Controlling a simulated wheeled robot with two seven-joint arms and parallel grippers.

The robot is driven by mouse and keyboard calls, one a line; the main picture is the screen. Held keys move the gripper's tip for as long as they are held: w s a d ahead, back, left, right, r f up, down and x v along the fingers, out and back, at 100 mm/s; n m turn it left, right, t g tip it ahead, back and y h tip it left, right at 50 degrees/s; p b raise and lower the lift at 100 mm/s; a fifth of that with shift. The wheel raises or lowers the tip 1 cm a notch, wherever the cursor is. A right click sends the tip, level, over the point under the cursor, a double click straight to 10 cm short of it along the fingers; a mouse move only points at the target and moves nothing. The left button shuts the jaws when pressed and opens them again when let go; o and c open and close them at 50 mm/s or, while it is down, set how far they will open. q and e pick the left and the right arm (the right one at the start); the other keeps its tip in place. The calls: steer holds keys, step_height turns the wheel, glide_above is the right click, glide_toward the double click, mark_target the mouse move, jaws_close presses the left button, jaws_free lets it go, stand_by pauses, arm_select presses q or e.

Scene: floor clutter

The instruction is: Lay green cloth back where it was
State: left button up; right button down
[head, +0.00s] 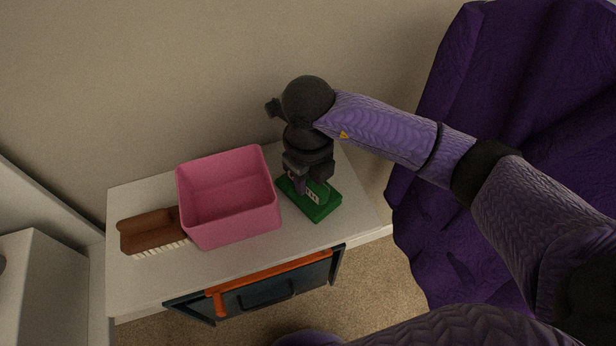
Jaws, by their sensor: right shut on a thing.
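The green cloth (322,208) looks like a small folded block and lies at the right part of the white cabinet top, just right of the pink bin. My right gripper (304,188) points down from above and is shut on the cloth. The gripper hides the cloth's back part. The cloth appears to be at the level of the top; I cannot tell whether it touches it. My left gripper is not in view.
An open, empty-looking pink bin (232,236) stands mid-top. A brown brush (150,232) with pale bristles lies left of it. An orange bar-like thing (270,280) runs along the front edge above a dark front (285,292). A dark purple draped thing (450,170) is at right.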

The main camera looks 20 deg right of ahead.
steer(key=shift+c, duration=2.1)
jaws_free()
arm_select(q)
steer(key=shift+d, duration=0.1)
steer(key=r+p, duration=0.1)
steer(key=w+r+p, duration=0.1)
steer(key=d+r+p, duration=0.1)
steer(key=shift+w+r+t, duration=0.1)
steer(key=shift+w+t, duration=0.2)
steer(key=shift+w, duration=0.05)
arm_select(e)
step_height(320, 180, up, 12)
steer(key=shift+r, duration=0.15)
